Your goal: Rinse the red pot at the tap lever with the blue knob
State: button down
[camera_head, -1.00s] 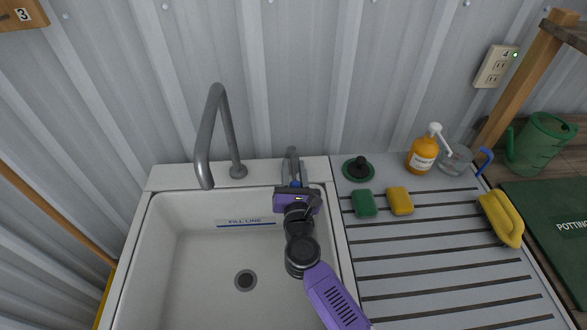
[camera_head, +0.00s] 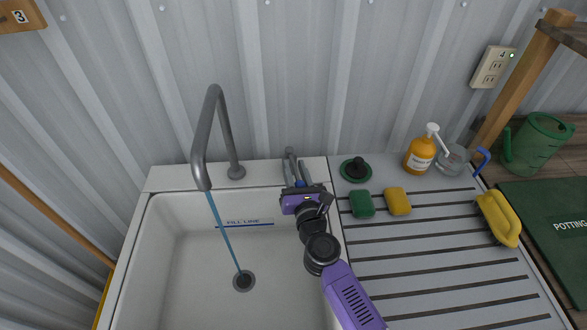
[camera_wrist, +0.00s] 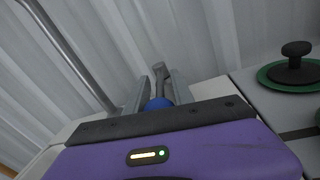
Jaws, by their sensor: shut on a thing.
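My gripper (camera_head: 294,172) is at the back right of the sink, shut on the tap lever with the blue knob. In the wrist view the blue knob (camera_wrist: 158,104) sits between the two fingers, and the grey lever (camera_wrist: 160,72) rises behind it. The grey tap spout (camera_head: 211,130) arches over the white sink (camera_head: 160,230). A thin blue stream of water (camera_head: 223,232) runs from the spout down to the drain (camera_head: 243,281). I see no red pot in either view.
Right of the sink, the ribbed drainboard (camera_head: 420,255) holds a green sponge (camera_head: 362,204), a yellow sponge (camera_head: 397,201), a black-knobbed plug (camera_head: 356,169), an orange soap bottle (camera_head: 420,154), a glass jar (camera_head: 452,160) and a yellow brush (camera_head: 498,218). The sink basin is empty apart from the water.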

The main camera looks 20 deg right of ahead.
jog(key=shift+d+y, duration=0.1)
jog(key=shift+y, duration=0.2)
jog(key=c, duration=1.1)
grip_release()
jog(key=shift+c, duration=0.2)
jog(key=s+a, duration=0.1)
jog(key=s, duration=0.6)
jog(key=shift+s, duration=0.4)
jog(key=shift+n, duration=0.3)
